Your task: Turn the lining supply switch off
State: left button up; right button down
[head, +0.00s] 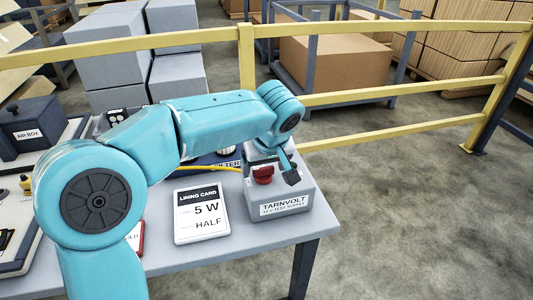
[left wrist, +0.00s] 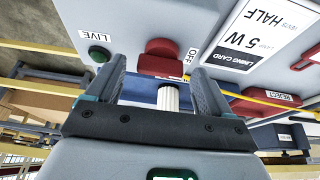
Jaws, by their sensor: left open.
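The lining supply (head: 281,208) is a grey box labelled TARNVOLT on the table's right end. Its red switch (head: 263,174) is on top; it also shows in the left wrist view (left wrist: 160,48), near an OFF label. A green lamp or button (left wrist: 98,54) is beside a LIVE label. My left gripper (head: 288,170) is over the box, close to the switch. In the left wrist view its two fingers (left wrist: 160,80) are apart, with the red switch showing beyond the gap. I cannot tell whether they touch it. My right gripper is not in view.
A lining card (head: 201,213) lies left of the box. A yellow cable (head: 212,168) runs behind it. An air box (head: 29,122) stands at the far left. A yellow railing (head: 380,97) is behind the table. Open floor lies to the right.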

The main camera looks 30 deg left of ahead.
pick_arm(q)
jog(key=p+v, duration=0.3)
jog(key=v, duration=1.3)
jog(key=shift+p, duration=0.3)
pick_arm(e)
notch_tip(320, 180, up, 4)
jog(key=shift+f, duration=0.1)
pick_arm(q)
jog(key=shift+s+f, duration=0.1)
jog(key=shift+s, duration=0.05)
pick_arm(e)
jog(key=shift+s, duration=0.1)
